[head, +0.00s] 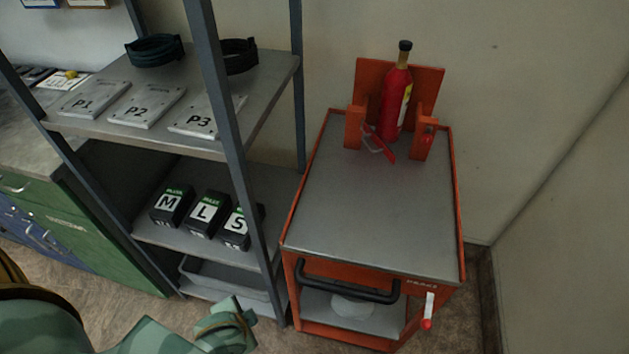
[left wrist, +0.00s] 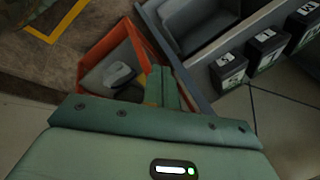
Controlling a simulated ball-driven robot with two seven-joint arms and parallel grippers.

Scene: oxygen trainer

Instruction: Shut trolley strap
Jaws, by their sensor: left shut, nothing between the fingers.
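The orange trolley (head: 375,205) with a grey top stands right of the shelf in the head view. A red cylinder (head: 396,100) stands upright in its orange holder at the trolley's back. The red strap (head: 380,146) hangs from near the left post and points forward and down, apart from the right post, which bears a small red catch (head: 428,137). My left gripper (left wrist: 162,88) is shut and empty. In the head view it is low at the left, in front of the shelf and well away from the strap. My right gripper is not in view.
A grey shelf unit (head: 262,88) stands left of the trolley, with plates, dark coils and black boxes (head: 207,214) on it. The trolley has a black handle (head: 346,286) and a white-red tag (head: 428,310) in front. Its top is clear before the holder.

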